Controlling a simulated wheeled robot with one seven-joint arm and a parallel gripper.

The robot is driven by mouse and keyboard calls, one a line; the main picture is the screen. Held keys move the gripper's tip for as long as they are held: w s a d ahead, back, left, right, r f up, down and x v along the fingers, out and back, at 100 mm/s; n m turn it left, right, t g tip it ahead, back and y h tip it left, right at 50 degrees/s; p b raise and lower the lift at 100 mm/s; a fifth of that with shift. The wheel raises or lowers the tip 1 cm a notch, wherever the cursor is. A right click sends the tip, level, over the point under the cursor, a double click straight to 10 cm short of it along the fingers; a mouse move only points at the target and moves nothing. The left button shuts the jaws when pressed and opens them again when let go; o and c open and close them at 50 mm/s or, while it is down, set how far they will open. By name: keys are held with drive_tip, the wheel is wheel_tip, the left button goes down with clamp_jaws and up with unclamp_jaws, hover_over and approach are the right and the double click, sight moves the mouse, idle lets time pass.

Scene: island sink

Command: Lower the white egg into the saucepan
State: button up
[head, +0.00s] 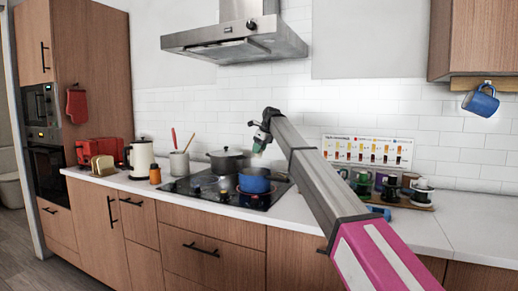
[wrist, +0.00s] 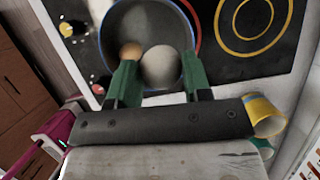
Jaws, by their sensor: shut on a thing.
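The blue saucepan (head: 255,186) sits on the front right of the black hob. In the wrist view I look down into the saucepan (wrist: 108,45). My gripper (wrist: 157,75) has green fingers, shut on the white egg (wrist: 160,66). The egg is held over the saucepan's opening; its exact height above the bottom is hard to tell. A brown egg (wrist: 131,50) shows inside the saucepan, beside the white egg and near the left finger. In the head view my gripper (head: 259,147) hangs above the saucepan, and the egg is too small to make out.
A dark lidded pot (head: 227,161) stands behind the saucepan on the hob (head: 205,187). A utensil crock (head: 180,164) and white kettle (head: 142,160) stand left of it. Mugs stand on a tray (head: 405,200) to the right. The range hood (head: 235,42) is overhead.

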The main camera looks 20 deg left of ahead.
wheel_tip(320, 180, down, 9)
idle(1.8)
drive_tip(key=shift+f, duration=0.8)
idle(1.1)
drive_tip(key=o, duration=0.7)
drive_tip(key=shift+r, duration=0.1)
drive_tip(key=v, duration=1)
drive_tip(key=shift+r, duration=0.3)
